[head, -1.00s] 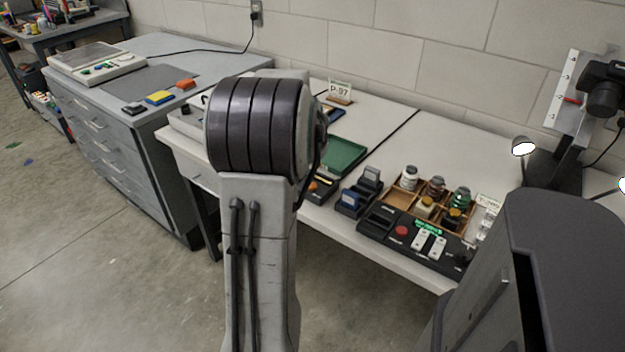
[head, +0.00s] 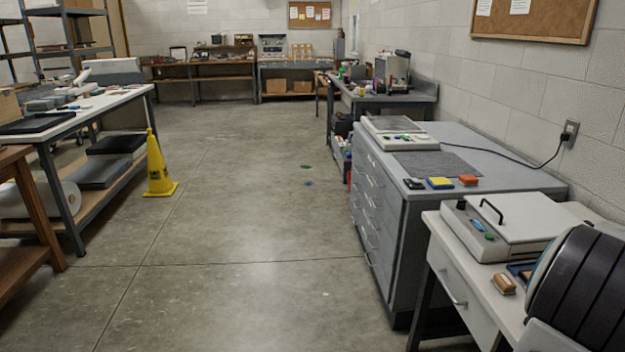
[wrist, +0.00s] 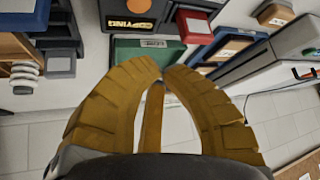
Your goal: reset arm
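My gripper (wrist: 162,74) shows in the wrist view with ochre, ribbed fingers that curve inward. Their tips come together in the middle of the picture, and I see nothing held between them. Beyond the fingertips is a green tray or box (wrist: 146,50) with a small label; I cannot tell how far it is from them. In the head view, a dark, banded joint of my arm (head: 582,290) fills the lower right corner. The gripper itself is outside the head view.
A white worktable (head: 470,290) with a lidded white device (head: 515,222) stands at the right, beside a grey drawer cabinet (head: 385,222). A yellow caution cone (head: 157,170) stands by a left workbench (head: 100,103). The concrete floor between is largely clear.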

